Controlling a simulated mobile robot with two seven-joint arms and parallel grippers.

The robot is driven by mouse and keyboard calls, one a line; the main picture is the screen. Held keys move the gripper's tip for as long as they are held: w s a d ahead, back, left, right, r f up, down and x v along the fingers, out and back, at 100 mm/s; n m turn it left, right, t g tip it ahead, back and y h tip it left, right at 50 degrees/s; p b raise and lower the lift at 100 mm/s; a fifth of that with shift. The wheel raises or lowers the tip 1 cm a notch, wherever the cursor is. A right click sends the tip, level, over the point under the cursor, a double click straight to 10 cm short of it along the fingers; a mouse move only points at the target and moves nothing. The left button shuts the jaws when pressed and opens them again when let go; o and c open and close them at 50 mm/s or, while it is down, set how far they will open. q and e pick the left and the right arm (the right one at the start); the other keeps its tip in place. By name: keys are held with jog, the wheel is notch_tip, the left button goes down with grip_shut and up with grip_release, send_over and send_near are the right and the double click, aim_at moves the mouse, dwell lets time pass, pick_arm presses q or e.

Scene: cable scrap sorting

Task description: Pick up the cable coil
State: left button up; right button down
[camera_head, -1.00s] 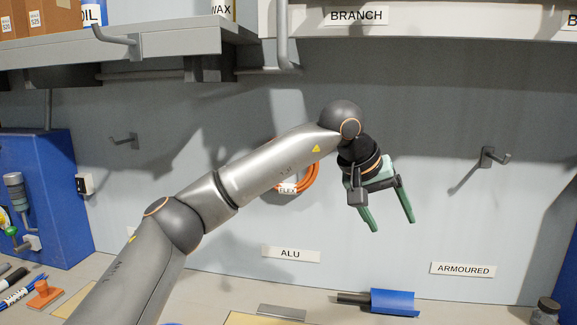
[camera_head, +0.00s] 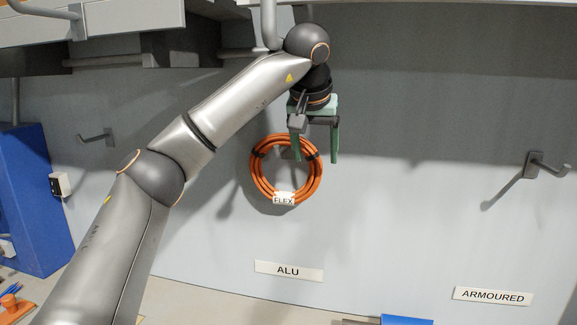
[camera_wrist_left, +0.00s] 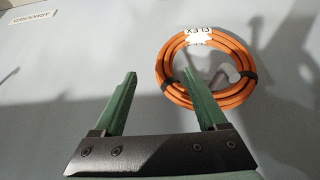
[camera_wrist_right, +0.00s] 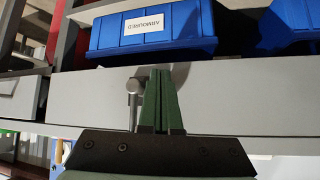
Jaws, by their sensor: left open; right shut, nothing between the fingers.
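The orange cable coil (camera_head: 257,187) hangs on the grey back wall, with black ties and a white FLEX tag (camera_head: 284,198). It also shows in the left wrist view (camera_wrist_left: 172,92), where a hook is visible through its middle. My left gripper (camera_head: 315,158) is open and empty, fingers pointing down, just above and in front of the coil's upper right. In the left wrist view, one finger (camera_wrist_left: 205,100) overlaps the coil's edge; I cannot tell whether they touch. My right gripper (camera_wrist_right: 160,75) is shut and empty, seen only in its wrist view, before a grey shelf edge.
Empty hooks stick out of the wall at the left (camera_head: 97,136) and right (camera_head: 545,166). ALU (camera_head: 288,271) and ARMOURED (camera_head: 492,296) labels are low on the wall. A shelf (camera_head: 120,25) overhangs at the upper left. The right wrist view shows a blue bin (camera_wrist_right: 150,30).

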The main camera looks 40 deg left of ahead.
aim_at(315, 170)
pick_arm(q)
jog(key=x, duration=0.7)
jog(key=shift+w+a+r, duration=0.1)
jog(key=shift+w+a, duration=0.05)
jog(key=shift+a, duration=0.25)
grip_shut()
dwell(0.4)
